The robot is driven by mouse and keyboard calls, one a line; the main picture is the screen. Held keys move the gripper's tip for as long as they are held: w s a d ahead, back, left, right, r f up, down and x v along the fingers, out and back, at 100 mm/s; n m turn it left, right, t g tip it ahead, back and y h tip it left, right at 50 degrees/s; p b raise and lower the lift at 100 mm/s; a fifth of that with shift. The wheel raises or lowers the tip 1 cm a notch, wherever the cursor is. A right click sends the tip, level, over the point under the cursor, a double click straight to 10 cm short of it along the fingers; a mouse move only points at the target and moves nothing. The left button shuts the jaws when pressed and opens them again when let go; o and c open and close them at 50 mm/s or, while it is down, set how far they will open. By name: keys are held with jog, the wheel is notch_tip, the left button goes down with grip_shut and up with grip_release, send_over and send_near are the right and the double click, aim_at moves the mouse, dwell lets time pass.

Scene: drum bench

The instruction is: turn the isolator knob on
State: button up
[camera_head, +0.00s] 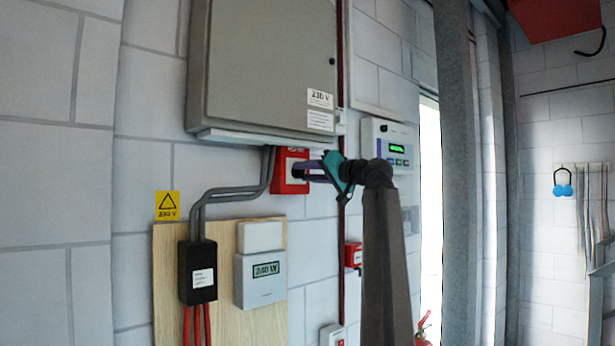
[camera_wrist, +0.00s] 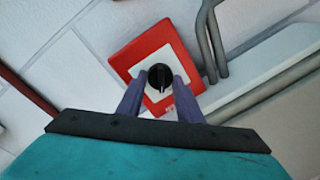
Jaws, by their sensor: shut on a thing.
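The isolator is a red box (camera_head: 284,180) with a pale face plate, fixed to the white block wall under the grey cabinet. In the wrist view the red box (camera_wrist: 138,52) appears tilted, with a round black knob (camera_wrist: 160,75) on its plate. A light mark on the knob points toward the lower side of the picture. My gripper (camera_wrist: 159,86) has its two purple fingers on either side of the knob and is shut on it. In the head view my gripper (camera_head: 300,172) reaches the box from the right and hides the knob.
A grey cabinet (camera_head: 265,65) marked 230 V hangs just above. Grey conduits (camera_head: 235,192) run left of the isolator down to a black box (camera_head: 198,272). A white panel with a green display (camera_head: 388,145) is on the right. A metal column (camera_head: 460,170) stands further right.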

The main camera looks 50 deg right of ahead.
jog(key=m, duration=0.7)
jog(key=shift+h, duration=0.3)
jog(key=m+p, duration=0.2)
jog(key=m, duration=0.4)
jog(key=shift+a+f+h, duration=0.1)
jog(key=shift+f+h, duration=0.05)
jog(key=shift+h, duration=0.25)
jog(key=o, duration=1.1)
jog(key=shift+s+f, duration=0.1)
jog(key=shift+s, duration=0.05)
jog(key=shift+s, duration=0.2)
jog(key=s+b, duration=0.1)
jog(key=s, duration=0.3)
jog(key=s+b, duration=0.2)
jog(key=s, duration=0.2)
jog(key=s+a+f+b, duration=0.1)
jog(key=s, duration=0.4)
